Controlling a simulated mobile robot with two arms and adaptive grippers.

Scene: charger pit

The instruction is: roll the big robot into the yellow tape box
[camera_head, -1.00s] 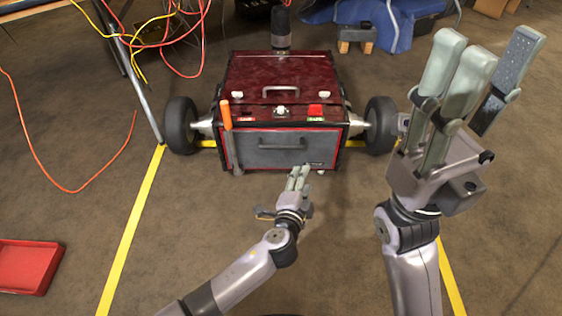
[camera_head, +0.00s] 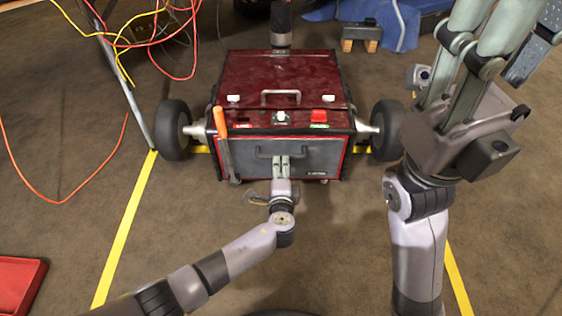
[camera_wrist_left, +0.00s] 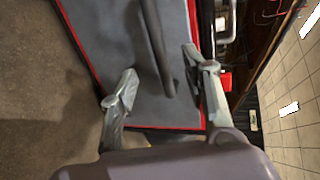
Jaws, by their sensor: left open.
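The big robot (camera_head: 283,78) is a dark red box with a grey front drawer and a black wheel on each side. Its front handle (camera_head: 258,152) also shows in the left wrist view (camera_wrist_left: 157,50). My left gripper (camera_head: 281,163) is open at the drawer front, its two fingers either side of the handle with gaps left. The yellow tape box (camera_head: 126,232) shows as lines at left, at right and behind the wheels; the robot's body hides part of the rear line. My right gripper (camera_head: 508,45) is raised at the upper right, open and empty, its fingertips partly cut off.
A red tray (camera_head: 20,285) lies at the lower left. A metal leg (camera_head: 130,85) and hanging red and yellow cables (camera_head: 150,38) stand close to the left wheel. A blue cloth (camera_head: 398,18) lies behind. The carpet in front is mostly clear.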

